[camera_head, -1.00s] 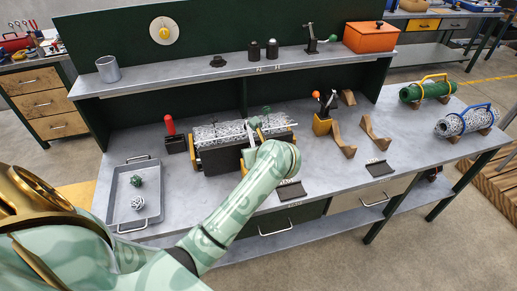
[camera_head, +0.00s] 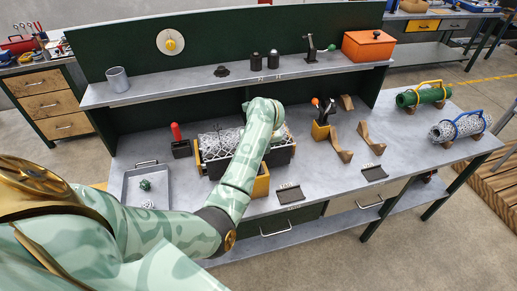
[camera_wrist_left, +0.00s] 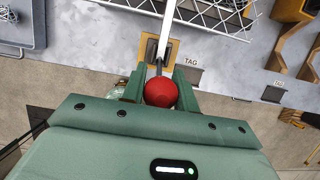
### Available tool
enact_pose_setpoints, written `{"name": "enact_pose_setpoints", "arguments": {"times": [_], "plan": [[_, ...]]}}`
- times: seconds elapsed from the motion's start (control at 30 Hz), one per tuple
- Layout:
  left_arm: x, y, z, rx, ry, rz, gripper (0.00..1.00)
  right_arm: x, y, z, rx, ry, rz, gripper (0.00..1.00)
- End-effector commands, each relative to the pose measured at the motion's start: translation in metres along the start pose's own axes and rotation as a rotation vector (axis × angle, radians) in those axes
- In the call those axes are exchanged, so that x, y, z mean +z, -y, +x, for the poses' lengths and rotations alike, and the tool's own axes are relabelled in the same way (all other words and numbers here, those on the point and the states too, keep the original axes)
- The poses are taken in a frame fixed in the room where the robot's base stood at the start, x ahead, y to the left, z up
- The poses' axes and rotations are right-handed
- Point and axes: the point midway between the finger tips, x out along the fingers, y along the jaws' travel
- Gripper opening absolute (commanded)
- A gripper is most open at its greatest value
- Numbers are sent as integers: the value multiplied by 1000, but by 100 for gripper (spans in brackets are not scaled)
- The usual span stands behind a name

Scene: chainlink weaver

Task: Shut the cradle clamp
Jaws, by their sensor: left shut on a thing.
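The cradle (camera_head: 246,163) is a dark trough with yellow end pieces at mid-bench, holding a roll of chainlink mesh (camera_head: 216,142). Mesh also shows at the top of the left wrist view (camera_wrist_left: 215,12). My left arm reaches across the cradle's right part and hides my left gripper in the head view. In the left wrist view my left gripper (camera_wrist_left: 160,84) is shut on a red ball knob (camera_wrist_left: 161,93). The knob sits on a lever by a yellow bracket (camera_wrist_left: 148,54), with a pale bar (camera_wrist_left: 168,28) running toward the mesh. My right gripper is not in view.
A grey tray (camera_head: 131,190) with mesh balls lies left. A red-handled tool (camera_head: 176,131) stands left of the cradle. An orange tool holder (camera_head: 320,130) and brown curved stands (camera_head: 340,145) are right. A shelf (camera_head: 240,80) runs behind.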

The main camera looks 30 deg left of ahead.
Motion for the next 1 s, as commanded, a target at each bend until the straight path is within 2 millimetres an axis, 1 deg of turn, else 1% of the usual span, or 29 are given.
{"name": "enact_pose_setpoints", "arguments": {"times": [0.03, 0.33, 0.37, 0.4, 0.43, 0.67, 0.77, 0.87, 0.97, 1.0], "plan": [[3, 0, -1, -1, 5, -1, 0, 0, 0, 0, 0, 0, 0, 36], [4, 0, -2, 0, 9, -1, 0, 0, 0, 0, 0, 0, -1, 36], [4, 0, -2, 0, 9, -1, 35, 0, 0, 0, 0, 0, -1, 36], [4, 0, -2, 0, 9, -1, 46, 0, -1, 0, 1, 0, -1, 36], [3, 0, -1, 1, 9, -1, 51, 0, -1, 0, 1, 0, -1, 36], [2, 0, -1, 1, 5, 0, 51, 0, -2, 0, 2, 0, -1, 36], [2, 0, -4, 0, 5, -1, 51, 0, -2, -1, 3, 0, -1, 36], [2, 0, -17, -1, 6, 0, 51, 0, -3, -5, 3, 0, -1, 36], [3, 1, -40, -2, 7, -2, 51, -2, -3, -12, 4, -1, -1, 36], [3, 1, -51, -3, 8, -2, 51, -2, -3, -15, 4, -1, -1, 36]]}}
